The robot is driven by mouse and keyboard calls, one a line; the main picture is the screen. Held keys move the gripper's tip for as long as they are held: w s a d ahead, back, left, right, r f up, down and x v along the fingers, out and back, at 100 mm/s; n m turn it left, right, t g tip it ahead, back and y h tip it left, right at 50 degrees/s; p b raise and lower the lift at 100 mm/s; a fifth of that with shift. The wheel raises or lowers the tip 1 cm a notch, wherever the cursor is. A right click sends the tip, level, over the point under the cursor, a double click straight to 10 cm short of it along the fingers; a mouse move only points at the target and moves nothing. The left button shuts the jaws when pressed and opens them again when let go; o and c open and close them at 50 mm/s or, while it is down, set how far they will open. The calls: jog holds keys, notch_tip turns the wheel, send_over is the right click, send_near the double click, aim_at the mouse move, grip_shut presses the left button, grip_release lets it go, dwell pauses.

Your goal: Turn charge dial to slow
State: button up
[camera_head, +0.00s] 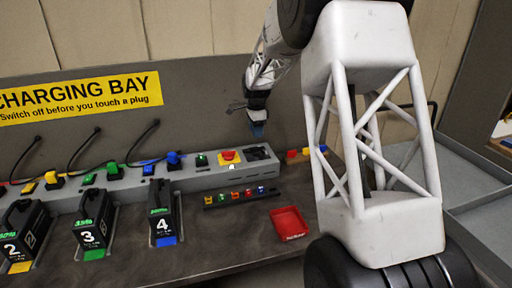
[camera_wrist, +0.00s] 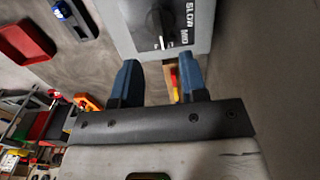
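The charge dial (camera_wrist: 160,24) shows at the top of the wrist view as a black knob on a grey box (camera_wrist: 128,28). Its white mark is at the knob's lower end in the picture. "SLOW" and "MID" are printed to the right of the knob; the mark lies nearer "MID" than "SLOW". The dial's top is cut off by the frame edge. My gripper (camera_wrist: 160,78) has two blue fingers, apart and empty, short of the dial. In the head view my gripper (camera_head: 258,129) hangs over the right end of the grey charging strip (camera_head: 200,180).
A red switch on a yellow plate (camera_head: 229,157) sits close beside my gripper. Several plugs line the strip. A red tray (camera_head: 290,222) and a dark rack of coloured pieces (camera_head: 242,197) lie in front. Numbered batteries (camera_head: 163,215) stand at left. The wall is behind.

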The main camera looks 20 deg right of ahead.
aim_at(256, 147)
jog(key=shift+f, duration=0.1)
dwell(0.3)
jog(key=shift+f, duration=3.75)
jog(key=shift+c, duration=0.3)
grip_shut()
